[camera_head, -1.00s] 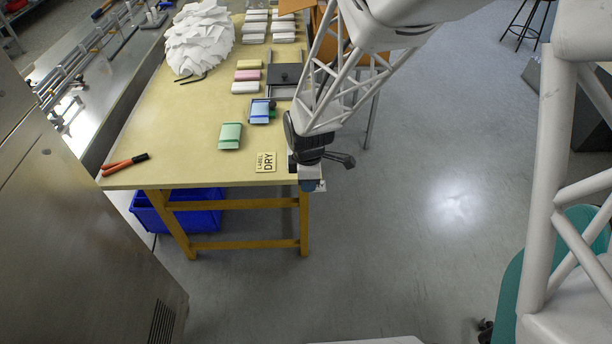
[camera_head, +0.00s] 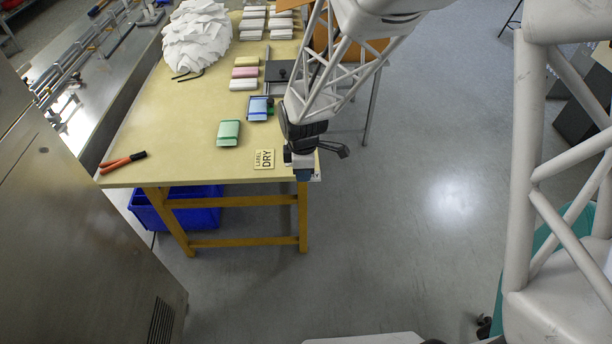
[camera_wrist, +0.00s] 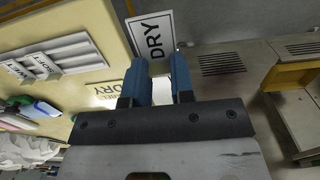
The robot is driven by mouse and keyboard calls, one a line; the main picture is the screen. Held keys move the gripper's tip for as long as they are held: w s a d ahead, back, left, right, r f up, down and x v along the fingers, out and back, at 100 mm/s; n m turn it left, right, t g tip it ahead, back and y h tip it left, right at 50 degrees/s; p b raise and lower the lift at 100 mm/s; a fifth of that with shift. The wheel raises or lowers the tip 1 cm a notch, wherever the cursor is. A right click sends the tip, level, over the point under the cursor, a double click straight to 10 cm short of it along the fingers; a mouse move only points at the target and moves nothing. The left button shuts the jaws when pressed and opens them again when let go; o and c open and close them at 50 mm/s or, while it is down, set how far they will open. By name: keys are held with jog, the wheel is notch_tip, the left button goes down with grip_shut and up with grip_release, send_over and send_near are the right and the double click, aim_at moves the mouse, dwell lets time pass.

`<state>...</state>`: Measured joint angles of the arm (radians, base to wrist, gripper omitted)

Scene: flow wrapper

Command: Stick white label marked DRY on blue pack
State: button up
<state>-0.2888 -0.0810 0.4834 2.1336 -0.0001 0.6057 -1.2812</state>
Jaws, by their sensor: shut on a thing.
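My gripper (camera_wrist: 158,68) is shut on the white label marked DRY (camera_wrist: 152,40), which sticks out past its blue fingertips in the wrist view. In the head view my gripper (camera_head: 303,174) is at the table's near right corner, and only a sliver of the label shows. The blue pack (camera_head: 258,108) lies on the table farther back and to the left of my gripper, apart from it. A yellowish plate reading LABEL DRY (camera_head: 264,159) lies just left of my gripper.
A green pack (camera_head: 228,134) lies nearer than the blue one. Yellow, pink and white packs (camera_head: 244,73) stand behind, beside a dark plate (camera_head: 280,71). Red-handled pliers (camera_head: 122,162) lie at the front left. The table (camera_head: 185,130) is bare at its left middle.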

jog(key=w+a+r, duration=0.1)
jog(key=w+a, duration=0.3)
jog(key=w, duration=0.6)
jog(key=w+a+r, duration=0.1)
jog(key=w+a, duration=0.3)
jog(key=w, duration=0.6)
send_over(252, 106)
jog(key=shift+f, duration=0.2)
jog(key=shift+f, duration=1.75)
jog(key=shift+f, duration=1.1)
grip_shut()
dwell(1.5)
jog(key=shift+o, duration=2.4)
grip_release()
